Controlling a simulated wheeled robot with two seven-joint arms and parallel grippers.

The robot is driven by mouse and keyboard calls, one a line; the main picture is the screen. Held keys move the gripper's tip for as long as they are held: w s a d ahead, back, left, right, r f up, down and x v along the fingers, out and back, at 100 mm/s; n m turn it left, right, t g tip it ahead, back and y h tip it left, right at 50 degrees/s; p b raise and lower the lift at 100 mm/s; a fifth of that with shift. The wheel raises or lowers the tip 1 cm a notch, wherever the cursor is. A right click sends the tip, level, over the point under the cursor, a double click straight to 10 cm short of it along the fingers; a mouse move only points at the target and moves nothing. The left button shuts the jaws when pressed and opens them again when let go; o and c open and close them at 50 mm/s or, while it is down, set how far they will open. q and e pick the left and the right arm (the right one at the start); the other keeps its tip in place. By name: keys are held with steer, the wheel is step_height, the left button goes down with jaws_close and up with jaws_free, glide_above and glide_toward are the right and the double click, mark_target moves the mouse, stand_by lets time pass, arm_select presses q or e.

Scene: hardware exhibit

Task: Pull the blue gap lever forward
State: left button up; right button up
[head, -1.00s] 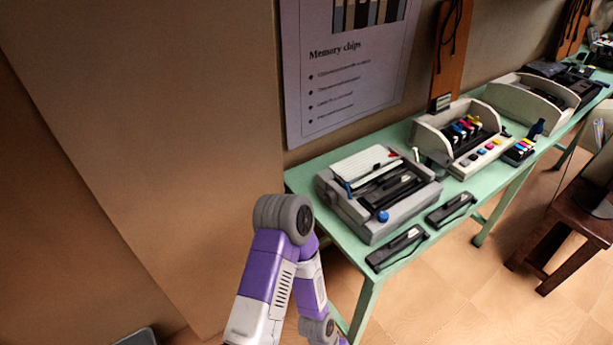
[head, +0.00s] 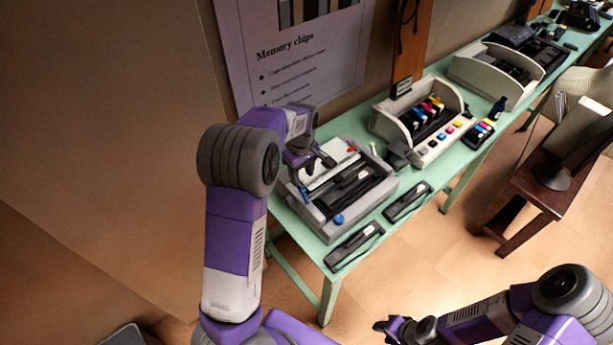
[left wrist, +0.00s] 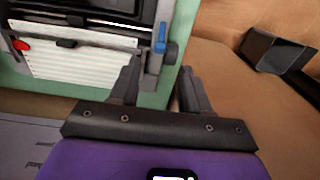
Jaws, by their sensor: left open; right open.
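The blue gap lever (left wrist: 161,38) stands at the side of the grey printer (left wrist: 146,70) in the left wrist view. In the head view the printer (head: 372,197) sits on the green table, with a round blue knob (head: 339,220) at its front. My left gripper (head: 312,168) is over the printer's back left part. In the left wrist view its open fingers (left wrist: 160,66) straddle the lever's line, with the lever just past the tips. I cannot tell the depth between them. No contact shows. My right gripper (head: 388,327) is low at the bottom, away from the table, open and empty.
Two black cartridges (head: 353,247) lie in front of the printer on the green table (head: 315,262). A second printer with coloured inks (head: 425,125) stands to the right. A wall (head: 110,130) is close on the left.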

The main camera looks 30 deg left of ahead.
mark_target(302, 189)
arm_select(q)
step_height(302, 189, down, 6)
steer(key=shift+f, duration=0.15)
steer(key=shift+c, duration=0.5)
jaws_close()
